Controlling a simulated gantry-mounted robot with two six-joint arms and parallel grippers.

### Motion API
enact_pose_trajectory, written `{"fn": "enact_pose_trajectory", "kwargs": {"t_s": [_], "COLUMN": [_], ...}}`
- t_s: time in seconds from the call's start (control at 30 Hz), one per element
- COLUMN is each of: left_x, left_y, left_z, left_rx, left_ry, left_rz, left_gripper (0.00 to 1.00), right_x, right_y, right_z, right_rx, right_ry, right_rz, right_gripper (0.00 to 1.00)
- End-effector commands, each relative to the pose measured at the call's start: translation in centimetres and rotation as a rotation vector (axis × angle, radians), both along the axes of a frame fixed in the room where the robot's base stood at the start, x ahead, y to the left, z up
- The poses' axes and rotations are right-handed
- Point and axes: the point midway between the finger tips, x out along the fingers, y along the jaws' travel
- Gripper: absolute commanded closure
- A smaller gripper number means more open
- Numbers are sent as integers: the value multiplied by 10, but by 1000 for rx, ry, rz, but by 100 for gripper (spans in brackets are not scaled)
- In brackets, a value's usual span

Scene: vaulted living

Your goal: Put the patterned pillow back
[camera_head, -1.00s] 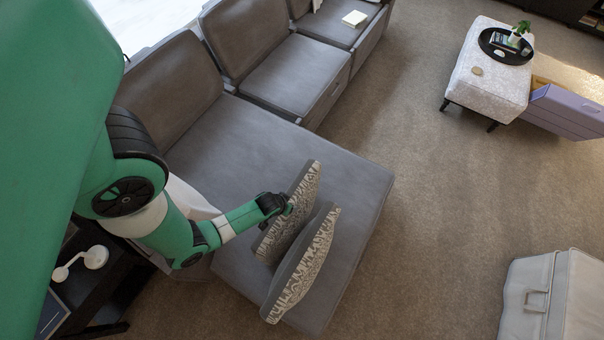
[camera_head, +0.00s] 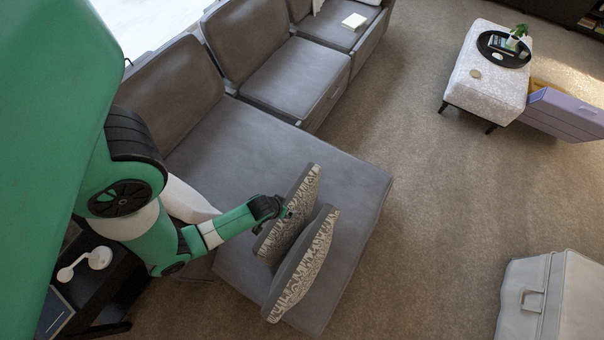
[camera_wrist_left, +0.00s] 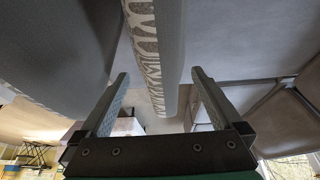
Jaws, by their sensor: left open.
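Two grey pillows with black-and-white patterned faces stand close together, tilted, on the chaise (camera_head: 245,150) of the grey sofa. The rear pillow (camera_head: 290,215) is nearer my left gripper (camera_head: 286,212); the front pillow (camera_head: 303,265) is to its lower right and partly covers it. My left gripper is open at the left side of the rear pillow. In the left wrist view, a pillow's patterned edge (camera_wrist_left: 147,45) shows ahead, between the lines of the open fingers (camera_wrist_left: 158,74). Another grey pillow surface (camera_wrist_left: 50,50) fills the left. Contact cannot be told. My right gripper is not in view.
An ottoman (camera_head: 465,88) with a black tray (camera_head: 487,42) and a purple drawer unit (camera_head: 565,112) stand at the upper right. A pale case (camera_head: 570,300) stands at the lower right. A white lamp (camera_head: 97,258) stands at the lower left. The carpet between is clear.

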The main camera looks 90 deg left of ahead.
Motion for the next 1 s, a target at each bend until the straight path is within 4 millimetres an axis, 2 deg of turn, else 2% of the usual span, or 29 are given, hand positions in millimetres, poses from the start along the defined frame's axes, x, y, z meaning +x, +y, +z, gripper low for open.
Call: {"fn": "enact_pose_trajectory", "kwargs": {"t_s": [0.03,0.2,0.33,0.77,0.87,0.97,1.0], "left_x": [-3,-10,-12,-9,21,88,122], "left_y": [-5,-14,-17,-16,-7,10,16], "left_z": [21,48,53,53,68,107,132], "left_rx": [-2,0,-1,3,30,90,122], "left_ry": [1,2,1,-6,-61,-188,-258], "left_rz": [-3,-2,-1,-3,-33,-103,-142], "left_gripper": [0,0,0,0,0,0,0], "right_x": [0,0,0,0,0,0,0], "right_y": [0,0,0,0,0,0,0], "right_z": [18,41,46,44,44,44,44], "right_rx": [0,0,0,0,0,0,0], "right_ry": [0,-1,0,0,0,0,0], "right_rz": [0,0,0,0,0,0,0], "right_gripper": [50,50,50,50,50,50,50]}}
